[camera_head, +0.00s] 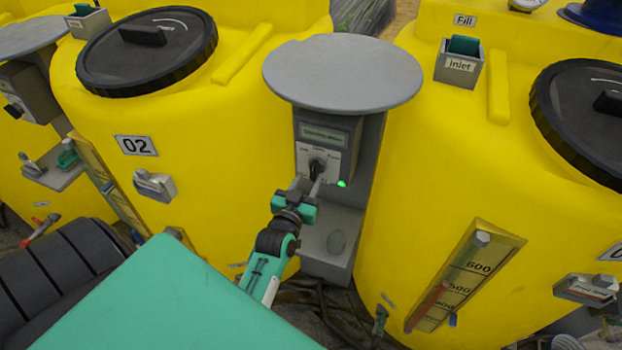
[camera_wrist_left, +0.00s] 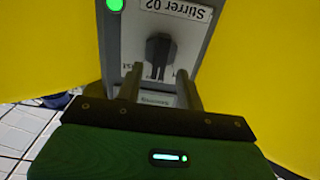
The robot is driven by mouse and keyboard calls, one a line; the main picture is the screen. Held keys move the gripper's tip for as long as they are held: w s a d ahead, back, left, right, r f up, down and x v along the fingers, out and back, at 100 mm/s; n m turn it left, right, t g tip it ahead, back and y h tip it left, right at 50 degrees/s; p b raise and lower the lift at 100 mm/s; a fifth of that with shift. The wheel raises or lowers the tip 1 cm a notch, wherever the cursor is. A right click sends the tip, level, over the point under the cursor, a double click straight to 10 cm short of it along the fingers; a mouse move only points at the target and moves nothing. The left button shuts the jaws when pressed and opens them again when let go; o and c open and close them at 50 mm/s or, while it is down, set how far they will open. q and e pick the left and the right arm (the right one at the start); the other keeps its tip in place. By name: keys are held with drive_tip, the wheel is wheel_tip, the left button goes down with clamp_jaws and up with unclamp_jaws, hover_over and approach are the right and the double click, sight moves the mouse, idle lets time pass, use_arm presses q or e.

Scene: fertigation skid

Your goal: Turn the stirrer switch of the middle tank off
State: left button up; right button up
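The stirrer switch (camera_head: 317,168) is a black rotary knob on a light plate of a grey control box (camera_head: 326,135) with a small display. In the left wrist view the knob (camera_wrist_left: 158,55) appears upright, beside an upside-down "Stirrer 02" label (camera_wrist_left: 176,9). A green lamp (camera_head: 342,184) is lit beside it. The yellow tank marked 02 (camera_head: 215,140) stands to the left. My left gripper (camera_head: 306,184) is at the front of the box. Its two fingers are apart, one on each side of the knob's line; I cannot tell whether they touch it. My right gripper is out of view.
A round grey cover (camera_head: 343,72) overhangs the control box. A second yellow tank (camera_head: 450,170) with a level scale (camera_head: 465,275) stands close on the right. A valve lever (camera_head: 154,185) sticks out of tank 02. Cables lie on the floor below.

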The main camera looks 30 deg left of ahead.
sight(313, 173)
use_arm(q)
drive_tip(key=shift+b+x, duration=0.35)
drive_tip(key=shift+x, duration=1.25)
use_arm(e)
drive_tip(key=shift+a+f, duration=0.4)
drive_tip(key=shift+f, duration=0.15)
use_arm(q)
drive_tip(key=shift+c, duration=0.5)
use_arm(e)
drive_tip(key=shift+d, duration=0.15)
use_arm(q)
clamp_jaws()
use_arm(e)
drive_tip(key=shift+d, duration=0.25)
